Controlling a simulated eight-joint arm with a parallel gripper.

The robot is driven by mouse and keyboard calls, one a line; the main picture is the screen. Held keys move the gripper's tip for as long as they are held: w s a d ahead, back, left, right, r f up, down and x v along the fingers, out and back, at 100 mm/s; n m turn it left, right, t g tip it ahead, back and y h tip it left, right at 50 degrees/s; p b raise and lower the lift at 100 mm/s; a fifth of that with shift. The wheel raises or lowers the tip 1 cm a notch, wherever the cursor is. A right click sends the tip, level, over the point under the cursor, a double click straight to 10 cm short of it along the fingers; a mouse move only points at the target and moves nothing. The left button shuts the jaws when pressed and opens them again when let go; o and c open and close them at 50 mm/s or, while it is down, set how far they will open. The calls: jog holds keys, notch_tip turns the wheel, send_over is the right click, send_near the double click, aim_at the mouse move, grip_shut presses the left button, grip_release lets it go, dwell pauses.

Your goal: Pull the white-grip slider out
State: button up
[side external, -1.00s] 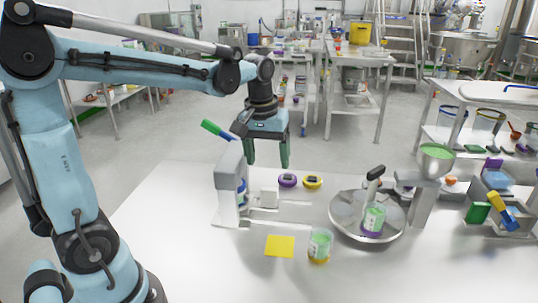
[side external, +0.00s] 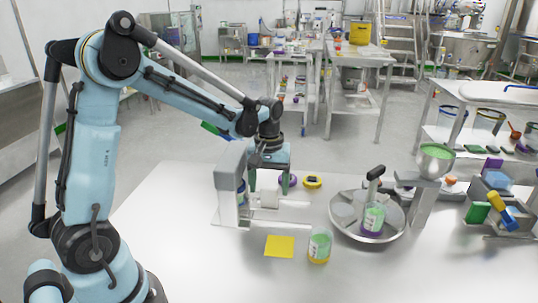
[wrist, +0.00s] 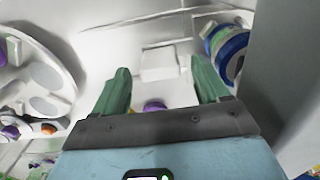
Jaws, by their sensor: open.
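The white-grip slider shows as a small white block (side external: 268,198) low beside the grey upright dispenser (side external: 232,182). In the wrist view the white block (wrist: 160,63) lies ahead, between the lines of my fingertips. My gripper (side external: 268,183) is open, pointing down just behind or over the block, and partly hidden by the dispenser. In the wrist view its two green fingers (wrist: 160,70) are spread with nothing held between them. I cannot tell how far the tips are above the block.
A purple lid (side external: 287,180) and a yellow lid (side external: 312,182) lie close to the right. A yellow square (side external: 279,246) and a jar (side external: 319,246) are in front. A round steel tray (side external: 345,229) stands to the right. The dispenser rises close on the left.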

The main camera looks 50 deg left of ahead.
aim_at(249, 197)
jog(key=shift+f, duration=1.7)
